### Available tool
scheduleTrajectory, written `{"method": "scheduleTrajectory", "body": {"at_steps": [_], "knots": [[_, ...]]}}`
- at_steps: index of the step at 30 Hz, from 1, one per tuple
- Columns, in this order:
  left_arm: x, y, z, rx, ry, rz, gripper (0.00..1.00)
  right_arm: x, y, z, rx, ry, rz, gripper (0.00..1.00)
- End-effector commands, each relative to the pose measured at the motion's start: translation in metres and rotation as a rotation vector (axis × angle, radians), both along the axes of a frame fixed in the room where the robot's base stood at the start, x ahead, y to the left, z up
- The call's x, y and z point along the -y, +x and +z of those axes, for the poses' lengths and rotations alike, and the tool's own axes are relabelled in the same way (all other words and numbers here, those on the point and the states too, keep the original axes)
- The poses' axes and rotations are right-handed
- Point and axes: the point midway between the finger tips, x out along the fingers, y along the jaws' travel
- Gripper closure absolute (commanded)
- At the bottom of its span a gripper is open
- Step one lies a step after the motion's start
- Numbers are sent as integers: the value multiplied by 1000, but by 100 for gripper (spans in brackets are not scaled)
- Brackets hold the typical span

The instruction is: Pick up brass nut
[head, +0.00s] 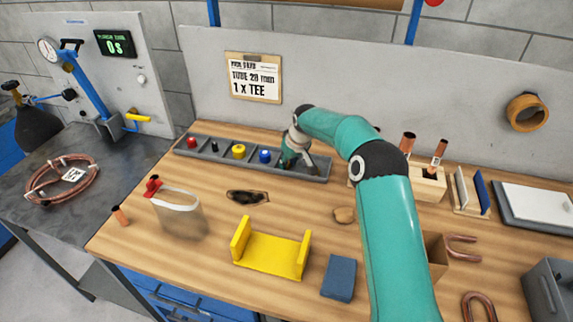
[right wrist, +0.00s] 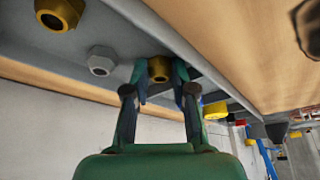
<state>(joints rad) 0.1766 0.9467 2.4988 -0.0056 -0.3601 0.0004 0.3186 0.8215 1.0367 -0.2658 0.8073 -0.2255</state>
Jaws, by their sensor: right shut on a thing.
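A brass nut (right wrist: 159,68) sits between the fingertips of my right gripper (right wrist: 160,76) in the right wrist view. The gripper is shut on it, at the grey sectioned tray (right wrist: 205,60). In the head view my right gripper (head: 298,165) reaches down into the right part of the tray (head: 214,160), and the nut is hidden there. A larger brass nut (right wrist: 58,13) and a grey nut (right wrist: 101,62) lie beside the held nut in the wrist view. My left gripper is not in view.
The tray also holds a red (head: 191,142), a yellow (head: 239,151) and a blue (head: 265,156) piece. A yellow bracket (head: 270,254), a blue block (head: 339,278) and a clear bag (head: 180,212) stand in front. A wooden block with copper tubes (head: 428,186) stands right.

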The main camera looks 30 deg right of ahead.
Motion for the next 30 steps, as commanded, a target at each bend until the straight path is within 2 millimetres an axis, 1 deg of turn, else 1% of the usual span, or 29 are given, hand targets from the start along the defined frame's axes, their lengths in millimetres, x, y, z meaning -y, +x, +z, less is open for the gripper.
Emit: {"method": "scheduleTrajectory", "body": {"at_steps": [5,8,11,14,19,22,24,27,30], "knots": [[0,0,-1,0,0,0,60,0,1,6,1,0,1,100],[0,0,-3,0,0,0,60,0,1,14,3,-1,1,100],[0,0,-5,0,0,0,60,-1,1,27,5,-2,1,100],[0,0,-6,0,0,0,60,-1,2,45,5,-2,1,100],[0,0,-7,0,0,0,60,-1,2,92,9,-2,1,100],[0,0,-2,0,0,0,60,-1,2,122,8,-2,1,100],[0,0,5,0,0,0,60,-2,2,142,5,-1,2,100],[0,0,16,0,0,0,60,-1,2,166,4,-1,2,100],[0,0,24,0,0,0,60,-2,1,183,2,0,2,100]]}}
